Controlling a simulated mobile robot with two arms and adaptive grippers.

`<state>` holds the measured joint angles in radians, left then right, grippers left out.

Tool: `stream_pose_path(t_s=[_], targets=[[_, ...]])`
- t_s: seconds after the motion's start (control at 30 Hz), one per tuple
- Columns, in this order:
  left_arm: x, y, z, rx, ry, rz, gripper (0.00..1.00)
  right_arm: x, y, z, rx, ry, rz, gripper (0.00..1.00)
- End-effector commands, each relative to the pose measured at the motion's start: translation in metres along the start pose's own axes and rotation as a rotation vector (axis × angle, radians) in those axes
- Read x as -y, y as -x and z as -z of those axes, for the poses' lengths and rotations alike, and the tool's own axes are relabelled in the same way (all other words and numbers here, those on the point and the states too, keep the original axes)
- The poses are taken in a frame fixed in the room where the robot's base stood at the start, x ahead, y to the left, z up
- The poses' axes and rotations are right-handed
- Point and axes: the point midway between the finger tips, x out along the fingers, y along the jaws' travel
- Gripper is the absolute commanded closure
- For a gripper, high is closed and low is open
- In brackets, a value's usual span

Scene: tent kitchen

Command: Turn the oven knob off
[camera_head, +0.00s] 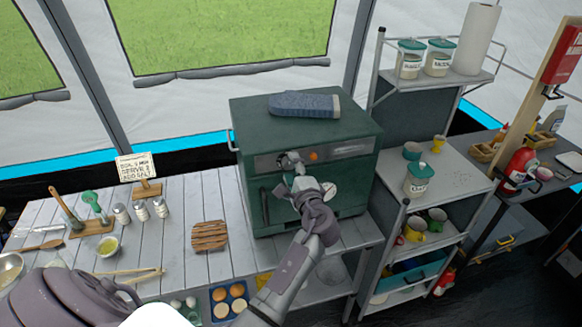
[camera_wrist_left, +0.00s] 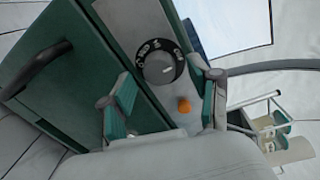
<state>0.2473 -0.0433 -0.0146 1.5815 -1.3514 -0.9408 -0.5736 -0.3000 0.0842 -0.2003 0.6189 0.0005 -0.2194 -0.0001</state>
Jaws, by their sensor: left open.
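The green oven (camera_head: 330,195) stands on the wooden counter, with a grey control strip near its top front. Its knob (camera_wrist_left: 160,65) is a round dark dial with white markings around a grey centre. In the left wrist view, the knob lies just beyond and between my open fingers; I cannot tell whether they touch it. An orange indicator light (camera_wrist_left: 184,105) sits beside the knob and also shows in the head view (camera_head: 314,155). My right gripper is not in view.
A blue folded cloth or mitt (camera_head: 304,104) lies on the oven. The oven's dark handle (camera_wrist_left: 38,68) juts out. A wooden trivet (camera_head: 209,236) and several shakers are on the counter to the left. A metal shelf (camera_head: 450,175) stands close on the right.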

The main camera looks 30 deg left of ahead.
Motion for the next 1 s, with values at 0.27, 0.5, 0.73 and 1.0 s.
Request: stream_pose_path(t_s=[0.27, 0.5, 0.73, 1.0], targets=[[-0.001, 0.058, 0.0, -0.003, 0.002, -0.003, 0.38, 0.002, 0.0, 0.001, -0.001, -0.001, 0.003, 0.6], [-0.001, 0.098, 0.0, -0.002, 0.0, -0.001, 0.38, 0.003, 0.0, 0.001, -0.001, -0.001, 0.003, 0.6], [0.0, 0.11, 0.0, 0.0, 0.0, 0.001, 0.38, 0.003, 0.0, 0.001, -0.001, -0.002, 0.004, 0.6], [0.0, 0.11, 0.0, 0.0, 0.0, 0.001, 0.38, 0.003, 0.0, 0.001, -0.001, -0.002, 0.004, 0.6]])
